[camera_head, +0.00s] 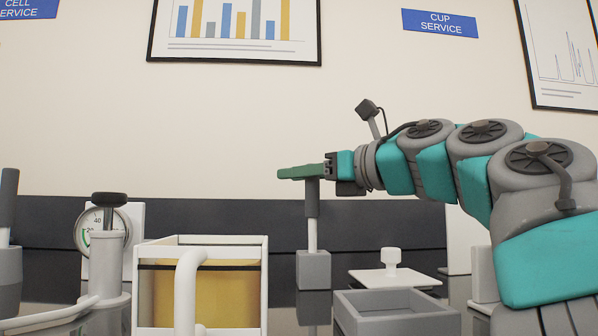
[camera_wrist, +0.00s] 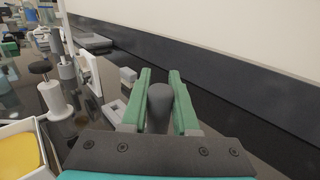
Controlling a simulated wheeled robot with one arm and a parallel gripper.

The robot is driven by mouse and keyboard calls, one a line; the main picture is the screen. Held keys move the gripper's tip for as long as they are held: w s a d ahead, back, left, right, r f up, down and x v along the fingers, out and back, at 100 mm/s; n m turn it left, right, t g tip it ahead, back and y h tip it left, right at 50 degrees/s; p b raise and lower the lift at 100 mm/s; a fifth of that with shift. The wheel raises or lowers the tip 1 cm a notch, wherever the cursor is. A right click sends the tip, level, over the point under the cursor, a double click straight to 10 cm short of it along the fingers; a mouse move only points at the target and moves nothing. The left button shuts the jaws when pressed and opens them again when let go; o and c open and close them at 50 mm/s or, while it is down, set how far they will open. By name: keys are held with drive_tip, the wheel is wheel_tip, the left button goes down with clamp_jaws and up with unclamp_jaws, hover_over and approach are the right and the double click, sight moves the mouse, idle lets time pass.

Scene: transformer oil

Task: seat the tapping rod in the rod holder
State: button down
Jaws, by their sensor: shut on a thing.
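The tapping rod (camera_head: 312,205) stands upright, with a dark grey handle above a thin white shaft. My gripper (camera_head: 300,172) is shut on the top of the handle. In the wrist view, the round handle end (camera_wrist: 160,105) sits between the green fingers (camera_wrist: 160,85). A grey block (camera_head: 313,272), which looks like the rod holder, is directly below in the head view. The shaft's lower end meets the block's top edge in that view. I cannot tell whether it is inside the block or only lined up with it. The fingers hide the lower shaft in the wrist view.
A white-framed tank of yellow oil (camera_head: 205,295) stands left of the rod, with a white bent pipe (camera_head: 187,290) in front. A grey open tray (camera_head: 397,312) and a white knobbed lid (camera_head: 392,277) lie right. A dark-knobbed post (camera_head: 108,260) and gauge (camera_head: 88,225) are further left.

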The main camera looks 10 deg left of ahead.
drive_tip(key=shift+w+r+p, duration=0.15)
drive_tip(key=shift+r+p, duration=0.6)
drive_tip(key=shift+r, duration=0.1)
drive_tip(key=shift+w+r+p, duration=0.15)
drive_tip(key=shift+r+p, duration=0.55)
drive_tip(key=shift+r, duration=0.15)
drive_tip(key=shift+f+b, duration=1)
drive_tip(key=shift+b, duration=0.25)
idle(0.9)
